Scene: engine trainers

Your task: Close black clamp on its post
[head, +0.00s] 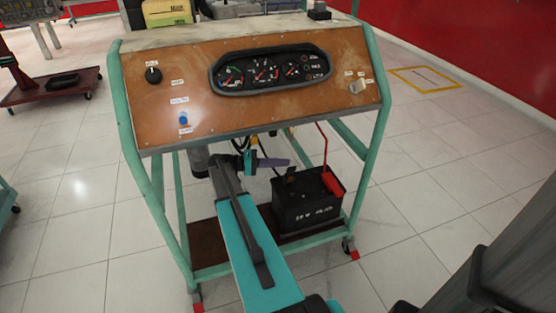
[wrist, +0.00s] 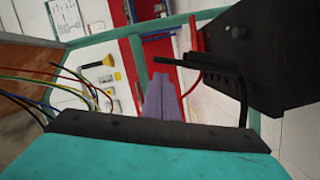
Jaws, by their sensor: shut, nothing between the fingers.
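The black battery (head: 305,208) stands on the cart's lower shelf, and its dark side fills the upper right of the wrist view (wrist: 265,60). The black clamp (head: 290,174) is at the battery's left top edge. In the wrist view the black clamp (wrist: 185,64) sticks out to the left from the battery, above and right of my fingertips. Its post and how far the clamp is closed cannot be made out. My gripper (head: 284,162) has purple fingers, shut and empty, just left of and slightly above the clamp. The fingers also show in the wrist view (wrist: 160,85), apart from the clamp.
The red clamp (head: 331,182) with its red cable sits at the battery's right. A black cable (wrist: 243,100) hangs beside the battery. Several coloured wires (wrist: 60,85) hang at the left. The instrument panel (head: 200,80) and green frame (head: 370,150) enclose the space above and around.

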